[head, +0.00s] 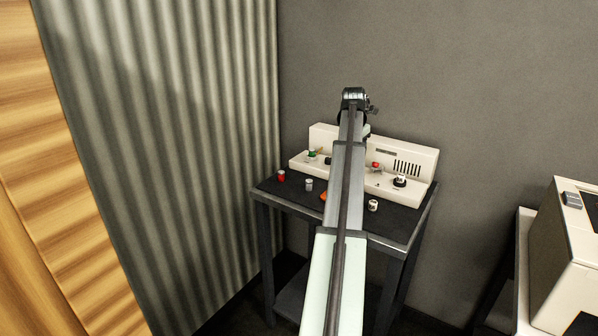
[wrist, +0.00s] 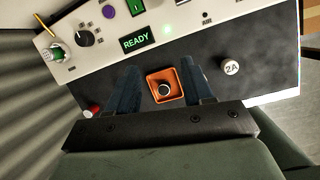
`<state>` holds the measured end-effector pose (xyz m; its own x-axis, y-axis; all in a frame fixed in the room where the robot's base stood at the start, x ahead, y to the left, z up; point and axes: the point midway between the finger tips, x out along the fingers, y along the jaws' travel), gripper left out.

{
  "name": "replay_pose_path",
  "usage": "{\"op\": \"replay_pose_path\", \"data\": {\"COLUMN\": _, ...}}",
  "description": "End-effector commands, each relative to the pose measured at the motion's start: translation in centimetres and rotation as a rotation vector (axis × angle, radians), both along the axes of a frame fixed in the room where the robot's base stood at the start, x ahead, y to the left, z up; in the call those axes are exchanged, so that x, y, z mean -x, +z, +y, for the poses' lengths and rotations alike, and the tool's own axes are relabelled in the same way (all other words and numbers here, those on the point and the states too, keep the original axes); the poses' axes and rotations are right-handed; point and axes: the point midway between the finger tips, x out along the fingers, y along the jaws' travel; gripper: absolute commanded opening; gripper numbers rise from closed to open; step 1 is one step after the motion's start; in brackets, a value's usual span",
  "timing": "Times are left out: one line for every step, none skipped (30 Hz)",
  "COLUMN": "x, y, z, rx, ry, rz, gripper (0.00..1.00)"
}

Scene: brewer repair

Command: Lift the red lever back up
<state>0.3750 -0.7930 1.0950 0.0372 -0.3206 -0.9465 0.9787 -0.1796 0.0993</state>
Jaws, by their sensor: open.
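The cream brewer console (head: 412,150) stands at the back of a dark table. A small red part (head: 376,166) shows on its right half beside my arm; it may be the red lever, but it is too small to tell its position. The wrist view shows the console's front panel (wrist: 185,25) with a lit READY display (wrist: 135,42) and a black dial (wrist: 84,38), but no red lever. My gripper (wrist: 160,72) is open and points down over the table in front of the console. An orange square holder (wrist: 153,100) with a dark round piece shows between its fingers, apart from them.
A white cylinder marked 2A (wrist: 231,67) stands right of my gripper. A corrugated wall (head: 160,130) rises on the left. A beige machine (head: 568,250) stands at the right.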

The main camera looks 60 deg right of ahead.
Motion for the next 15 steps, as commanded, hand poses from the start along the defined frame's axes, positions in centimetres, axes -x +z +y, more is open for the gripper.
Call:
{"op": "replay_pose_path", "data": {"x": -0.8, "y": -0.4, "z": 0.4, "rx": -0.011, "ry": -0.019, "rz": -0.011, "gripper": 0.51}}
{"op": "replay_pose_path", "data": {"x": -1.2, "y": -0.6, "z": 0.6, "rx": -0.017, "ry": -0.033, "rz": -0.019, "gripper": 0.51}}
{"op": "replay_pose_path", "data": {"x": -1.7, "y": -0.9, "z": 0.9, "rx": -0.026, "ry": -0.052, "rz": -0.028, "gripper": 0.51}}
{"op": "replay_pose_path", "data": {"x": -2.0, "y": -1.1, "z": 1.1, "rx": -0.032, "ry": -0.066, "rz": -0.035, "gripper": 0.51}}
{"op": "replay_pose_path", "data": {"x": -2.4, "y": -1.3, "z": 1.3, "rx": -0.038, "ry": -0.081, "rz": -0.043, "gripper": 0.51}}
{"op": "replay_pose_path", "data": {"x": -2.9, "y": -1.6, "z": 1.6, "rx": -0.046, "ry": -0.100, "rz": -0.051, "gripper": 0.51}}
{"op": "replay_pose_path", "data": {"x": -3.3, "y": -1.8, "z": 1.8, "rx": -0.052, "ry": -0.114, "rz": -0.057, "gripper": 0.51}}
{"op": "replay_pose_path", "data": {"x": -3.7, "y": -2.0, "z": 2.1, "rx": -0.059, "ry": -0.128, "rz": -0.064, "gripper": 0.51}}
{"op": "replay_pose_path", "data": {"x": -4.2, "y": -2.2, "z": 2.3, "rx": -0.066, "ry": -0.147, "rz": -0.072, "gripper": 0.51}}
{"op": "replay_pose_path", "data": {"x": -4.5, "y": -2.4, "z": 2.6, "rx": -0.073, "ry": -0.162, "rz": -0.078, "gripper": 0.51}}
{"op": "replay_pose_path", "data": {"x": -4.9, "y": -2.6, "z": 2.8, "rx": -0.079, "ry": -0.177, "rz": -0.084, "gripper": 0.51}}
{"op": "replay_pose_path", "data": {"x": -5.4, "y": -2.8, "z": 3.1, "rx": -0.089, "ry": -0.196, "rz": -0.093, "gripper": 0.51}}
{"op": "replay_pose_path", "data": {"x": -5.8, "y": -3.0, "z": 3.4, "rx": -0.095, "ry": -0.211, "rz": -0.099, "gripper": 0.51}}
{"op": "replay_pose_path", "data": {"x": -6.2, "y": -3.2, "z": 3.6, "rx": -0.102, "ry": -0.224, "rz": -0.104, "gripper": 0.51}}
{"op": "replay_pose_path", "data": {"x": -6.7, "y": -3.5, "z": 3.9, "rx": -0.111, "ry": -0.244, "rz": -0.110, "gripper": 0.51}}
